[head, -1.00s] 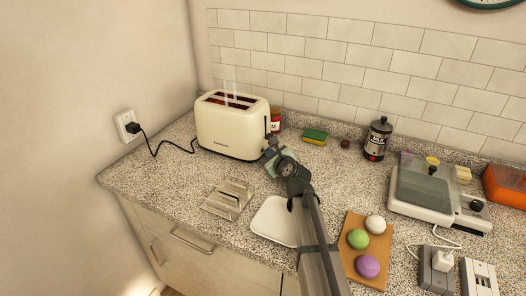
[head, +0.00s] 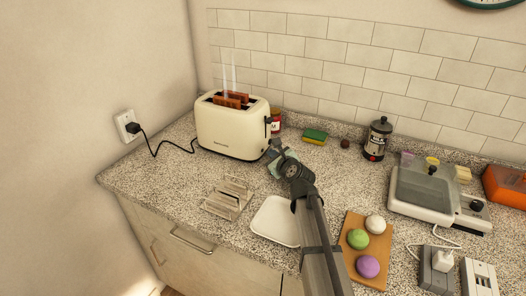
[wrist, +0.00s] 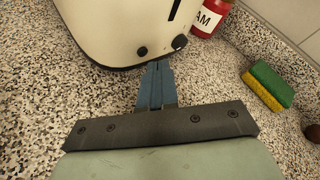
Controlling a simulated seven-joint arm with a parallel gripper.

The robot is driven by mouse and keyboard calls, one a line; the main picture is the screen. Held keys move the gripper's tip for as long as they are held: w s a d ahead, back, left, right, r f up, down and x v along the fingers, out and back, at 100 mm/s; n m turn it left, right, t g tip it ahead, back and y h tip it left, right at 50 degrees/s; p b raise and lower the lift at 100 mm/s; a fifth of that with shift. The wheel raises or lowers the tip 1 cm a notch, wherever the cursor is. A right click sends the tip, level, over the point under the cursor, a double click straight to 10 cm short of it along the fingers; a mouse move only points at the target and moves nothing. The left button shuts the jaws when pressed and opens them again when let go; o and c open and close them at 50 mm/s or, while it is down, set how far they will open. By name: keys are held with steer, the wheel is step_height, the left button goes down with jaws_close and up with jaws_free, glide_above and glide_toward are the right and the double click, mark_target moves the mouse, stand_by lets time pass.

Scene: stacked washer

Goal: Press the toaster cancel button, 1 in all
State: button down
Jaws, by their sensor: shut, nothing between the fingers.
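The cream toaster (head: 228,134) stands at the back left of the counter. Two slices of toast (head: 232,100) stick up out of its slots, with steam above them. Its dark lever (head: 268,120) is high on the right end. In the wrist view, the toaster's end (wrist: 115,28) shows a dark slot and two dark round controls, one at the left (wrist: 141,51) and one at the right (wrist: 180,42). I cannot tell which is the cancel button. My gripper (wrist: 158,66) is shut and empty, its tips just in front of and below these controls, seemingly apart from them.
A red jam jar (wrist: 208,18) stands behind the toaster's right end, and a green and yellow sponge (head: 315,136) lies farther right. A toast rack (head: 228,198) and a white plate (head: 272,222) are in front. The toaster's cord (head: 170,144) runs to the wall socket.

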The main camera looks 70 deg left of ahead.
steer(key=shift+w+d, duration=0.1)
steer(key=shift+w, duration=0.05)
steer(key=shift+w+d, duration=1.7)
